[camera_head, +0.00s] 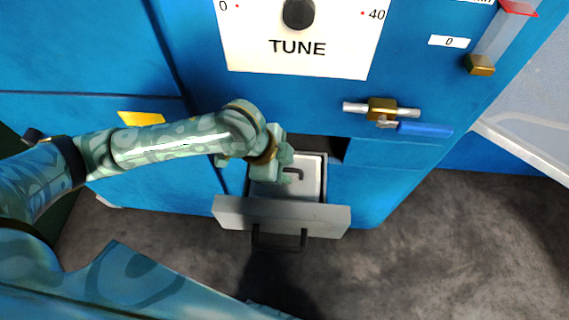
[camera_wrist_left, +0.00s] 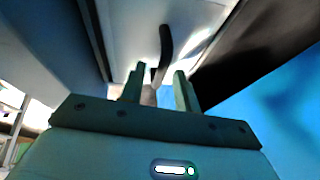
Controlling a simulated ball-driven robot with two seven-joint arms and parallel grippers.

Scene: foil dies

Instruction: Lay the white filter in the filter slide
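The filter slide (camera_head: 325,219) is a grey drawer pulled out of the blue cabinet, with a black handle on its front. A pale, flat panel with a dark curved handle, which looks like the white filter (camera_head: 311,188), lies inside the slide. It also shows in the left wrist view (camera_wrist_left: 130,30). My left gripper (camera_head: 287,172) is over the slide and hides part of the panel. In the left wrist view its fingers (camera_wrist_left: 158,92) are apart, with the near end of the dark handle showing between them. Contact cannot be told. My right gripper is not in view.
The blue cabinet (camera_head: 365,195) rises around the slide, with a dark opening above it. A brass latch (camera_head: 382,108) with a blue lever (camera_head: 424,129) is at upper right. A TUNE dial (camera_head: 298,13) is above. The grey floor (camera_head: 450,250) at right is clear.

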